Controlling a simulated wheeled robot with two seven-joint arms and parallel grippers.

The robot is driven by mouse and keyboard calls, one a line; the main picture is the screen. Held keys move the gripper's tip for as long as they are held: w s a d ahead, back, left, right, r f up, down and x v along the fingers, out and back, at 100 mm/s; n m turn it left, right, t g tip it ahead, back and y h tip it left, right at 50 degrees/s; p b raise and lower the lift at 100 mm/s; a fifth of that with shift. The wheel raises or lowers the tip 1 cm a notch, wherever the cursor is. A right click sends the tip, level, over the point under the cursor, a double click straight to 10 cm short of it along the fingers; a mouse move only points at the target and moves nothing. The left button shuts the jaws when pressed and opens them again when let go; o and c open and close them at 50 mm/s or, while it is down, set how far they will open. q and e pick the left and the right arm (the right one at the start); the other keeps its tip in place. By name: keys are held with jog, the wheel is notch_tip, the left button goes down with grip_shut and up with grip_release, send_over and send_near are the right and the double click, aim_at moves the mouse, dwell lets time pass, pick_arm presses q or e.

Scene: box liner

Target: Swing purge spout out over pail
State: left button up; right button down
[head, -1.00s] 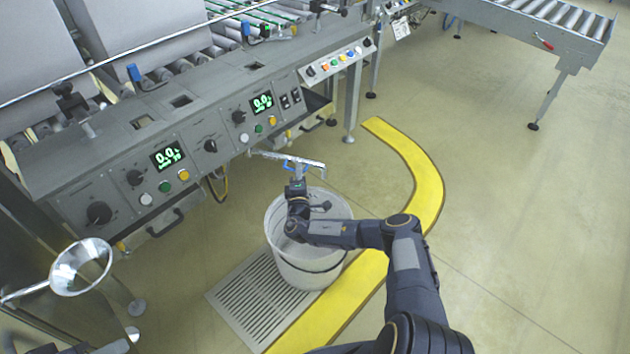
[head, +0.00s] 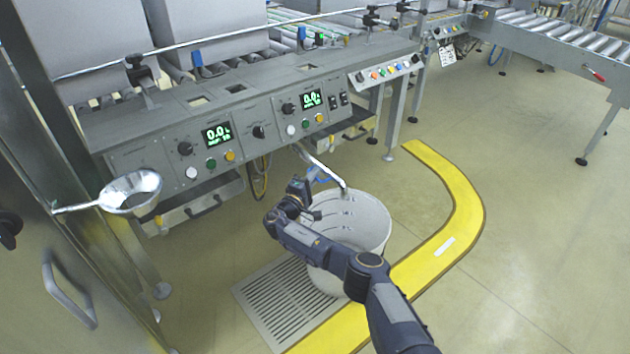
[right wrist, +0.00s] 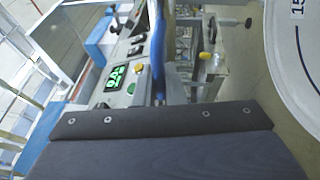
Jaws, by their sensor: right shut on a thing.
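The purge spout (head: 325,170) is a thin grey metal pipe reaching out from under the machine front. Its outer end shows at the back rim of the pail (head: 375,225), a white round bucket standing on the floor. My right gripper (head: 314,180) is shut on the spout's blue handle, beside the pipe and at the pail's back left. The blue handle (right wrist: 157,50) also shows upright in the right wrist view, and the pail's graduated wall (right wrist: 292,60) shows at the right edge. The fingertips are too small to see clearly. My left gripper is not in view.
A floor grate (head: 280,305) lies left of the pail, and a yellow floor strip (head: 455,190) curves around it. The control panel (head: 240,140) stands behind the spout. Open floor lies to the right.

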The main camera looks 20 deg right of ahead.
jog(key=shift+w+a+r, duration=0.1)
jog(key=shift+a, duration=0.2)
jog(key=c, duration=1.6)
grip_release()
jog(key=shift+o, duration=0.4)
jog(key=shift+d, duration=0.15)
jog(key=p+v, duration=0.3)
jog(key=v, duration=0.5)
